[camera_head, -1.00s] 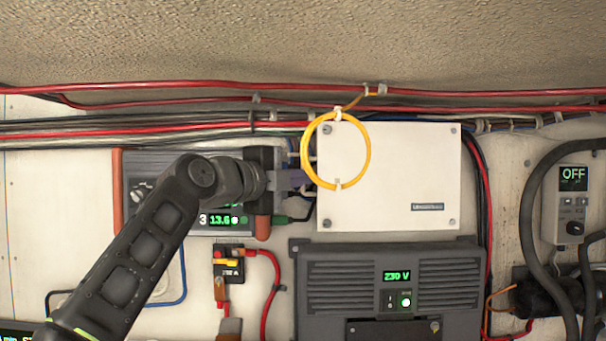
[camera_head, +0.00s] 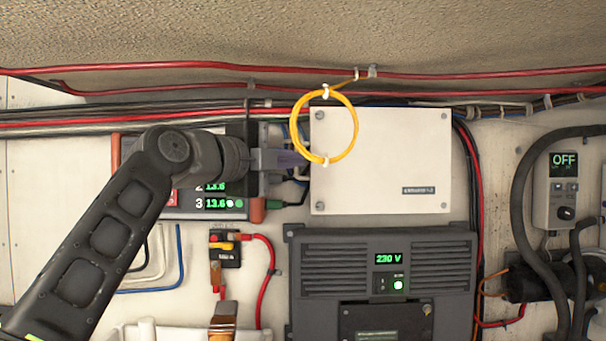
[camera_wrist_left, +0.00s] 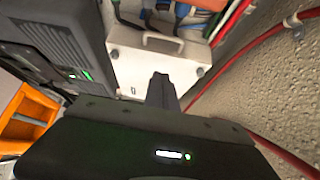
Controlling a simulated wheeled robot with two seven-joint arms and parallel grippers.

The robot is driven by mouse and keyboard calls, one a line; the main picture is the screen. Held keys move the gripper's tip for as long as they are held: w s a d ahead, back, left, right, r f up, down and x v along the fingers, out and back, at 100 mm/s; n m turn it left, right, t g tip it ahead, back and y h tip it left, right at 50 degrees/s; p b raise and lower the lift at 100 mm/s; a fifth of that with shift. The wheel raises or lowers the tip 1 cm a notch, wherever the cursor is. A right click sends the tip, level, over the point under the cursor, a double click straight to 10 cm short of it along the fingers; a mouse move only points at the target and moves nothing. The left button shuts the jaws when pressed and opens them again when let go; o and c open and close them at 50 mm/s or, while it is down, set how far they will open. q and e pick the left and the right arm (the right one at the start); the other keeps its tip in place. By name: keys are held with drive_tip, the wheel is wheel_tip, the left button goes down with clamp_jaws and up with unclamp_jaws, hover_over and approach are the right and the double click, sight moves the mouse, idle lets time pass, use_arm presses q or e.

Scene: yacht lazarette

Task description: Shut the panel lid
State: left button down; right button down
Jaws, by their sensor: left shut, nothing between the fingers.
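The white panel (camera_head: 385,160) is a rectangular box face with corner screws and a small dark label, in the middle of the head view. I cannot tell from the front how far its lid stands open. In the left wrist view a white box (camera_wrist_left: 135,70) with a handle-like bar lies beyond my fingers. My left gripper (camera_head: 292,158) is shut and empty, its fingertips at the panel's left edge beside the yellow cable loop; whether they touch is unclear. It also shows in the left wrist view (camera_wrist_left: 161,88). My right gripper is not in view.
A yellow cable loop (camera_head: 354,137) hangs over the panel's upper left corner. A dark 230 V unit (camera_head: 440,262) sits just below. Red cables (camera_head: 430,75) run above. A grey OFF control box (camera_head: 562,192) and thick black hoses are at the right.

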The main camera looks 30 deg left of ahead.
use_arm(q)
drive_tip(key=v, duration=0.2)
drive_tip(key=b+v, duration=0.1)
drive_tip(key=v, duration=0.2)
drive_tip(key=shift+a+f, duration=0.1)
drive_tip(key=shift+a, duration=0.3)
